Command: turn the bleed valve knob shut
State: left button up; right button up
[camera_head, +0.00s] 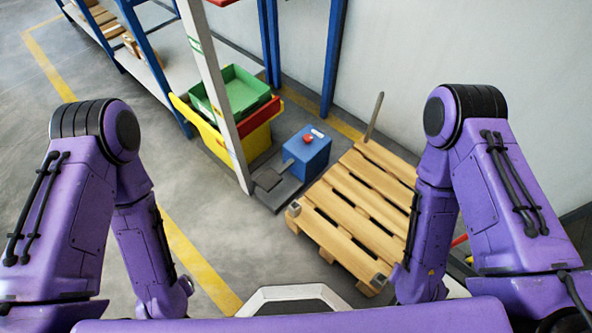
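A blue box (309,155) stands on the floor near the middle of the view, with a small red knob-like part (308,139) on its top and a pale label beside it. This red part is the only thing I see that looks like a knob; its turn position is too small to tell. My two purple arms hang down at the left and right of the view. Their forearms point down, well apart from the blue box. Neither gripper shows; the lower ends of both arms run toward the bottom of the view.
A wooden pallet (352,192) lies right of the blue box, with a grey post (374,117) at its back. A green crate (236,92) sits above a yellow bin (256,142) behind a pale upright post (213,82). Blue-framed shelving (150,62) stands back left. Floor at left is clear.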

aim_at(307, 138)
jog(key=u, duration=0.45)
jog(key=i, duration=0.4)
jog(key=z, duration=1.85)
